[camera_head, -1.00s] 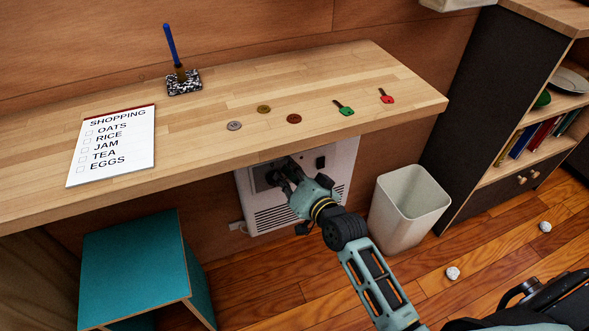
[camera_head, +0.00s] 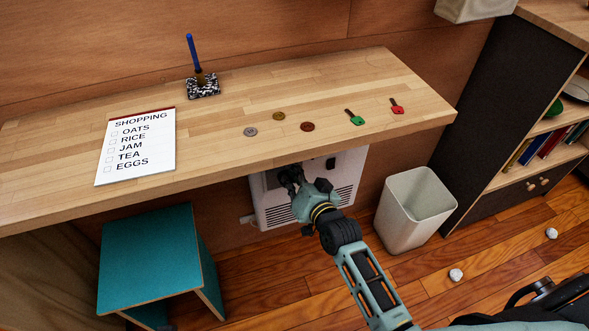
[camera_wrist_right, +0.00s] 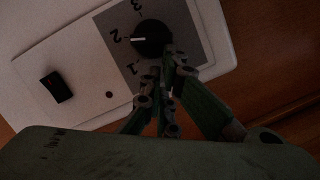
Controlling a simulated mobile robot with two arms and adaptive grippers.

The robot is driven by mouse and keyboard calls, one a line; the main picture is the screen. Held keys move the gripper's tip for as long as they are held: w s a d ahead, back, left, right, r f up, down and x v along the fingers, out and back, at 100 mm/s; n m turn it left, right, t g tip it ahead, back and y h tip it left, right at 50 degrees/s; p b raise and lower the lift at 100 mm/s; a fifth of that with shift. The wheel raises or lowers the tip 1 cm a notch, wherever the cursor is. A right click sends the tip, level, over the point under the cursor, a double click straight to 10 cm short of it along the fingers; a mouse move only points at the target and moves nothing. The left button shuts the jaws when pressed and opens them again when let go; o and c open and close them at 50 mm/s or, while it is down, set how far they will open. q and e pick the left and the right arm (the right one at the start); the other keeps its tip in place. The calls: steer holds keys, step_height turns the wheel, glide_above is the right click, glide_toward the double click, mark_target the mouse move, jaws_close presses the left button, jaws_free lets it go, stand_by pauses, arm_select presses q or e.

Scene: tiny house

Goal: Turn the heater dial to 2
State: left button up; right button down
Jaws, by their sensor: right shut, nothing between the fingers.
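The white heater (camera_head: 342,180) is on the wall under the wooden counter. In the right wrist view its black dial (camera_wrist_right: 151,36) sits on a grey panel marked 1, 2 and 3. The dial's white pointer line faces the 2. My right gripper (camera_head: 288,176) is in front of the heater's upper left part and hides the dial in the head view. In the wrist view the right gripper (camera_wrist_right: 170,62) is shut and empty, its fingertips at the dial's lower edge; I cannot tell whether they touch it. My left gripper is not in view.
A black switch (camera_wrist_right: 57,87) is on the heater face. The counter (camera_head: 340,85) overhangs the heater. A teal stool (camera_head: 150,250) stands to the left and a pale bin (camera_head: 414,210) to the right. A dark shelf unit (camera_head: 480,100) stands further right.

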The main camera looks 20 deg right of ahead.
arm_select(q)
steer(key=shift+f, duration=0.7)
